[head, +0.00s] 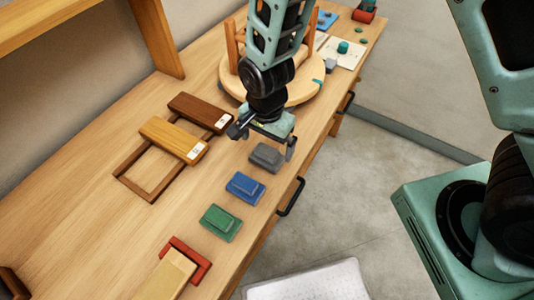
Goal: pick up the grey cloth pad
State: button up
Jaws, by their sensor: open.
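The grey cloth pad (267,157) lies flat on the wooden bench near its front edge. It is the farthest of a row of three pads. My gripper (262,142) is open just above the grey pad, with its fingers spread to the left and right. The right finger hangs beside the pad's right end. The left finger is to the pad's upper left. I cannot tell whether either finger touches the pad or the bench.
A blue pad (245,187) and a green pad (220,223) lie nearer along the bench (90,190). Two wooden blocks, one light (172,139) and one dark (200,112), lie left by a wooden frame (134,190). A round wooden stand (309,91) is behind the gripper. Black handles (291,197) jut from the bench front.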

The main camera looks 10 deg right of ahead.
aim_at(267, 150)
jog(key=shift+d+f+p, duration=0.1)
jog(key=shift+f+p, duration=0.65)
jog(key=shift+f, duration=1.7)
jog(key=c, duration=1)
